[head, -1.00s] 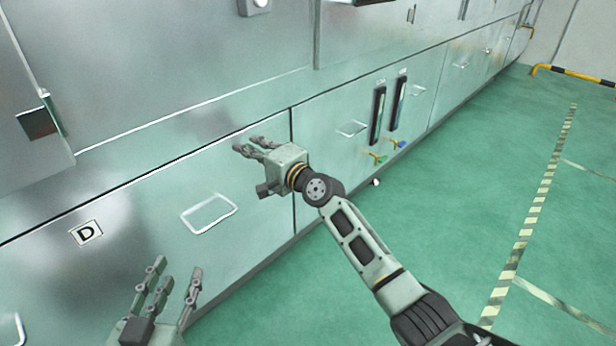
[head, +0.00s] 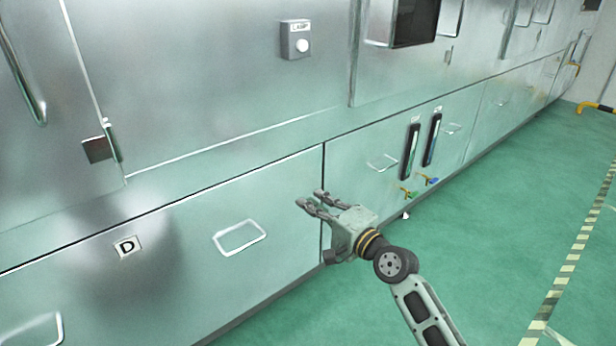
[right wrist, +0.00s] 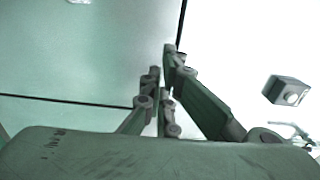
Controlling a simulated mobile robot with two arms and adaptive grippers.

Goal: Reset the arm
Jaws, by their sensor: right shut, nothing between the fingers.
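My right gripper (head: 316,205) is in the middle of the head view, with its arm coming in from the lower right. It is shut and empty, in front of the metal cabinet wall (head: 200,215). In the right wrist view its fingers (right wrist: 166,95) come together with nothing between them. My left gripper is not in the head view.
A lamp switch box (head: 296,40) is on the upper wall; it also shows in the right wrist view (right wrist: 287,90). The green floor (head: 500,230) at right is clear.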

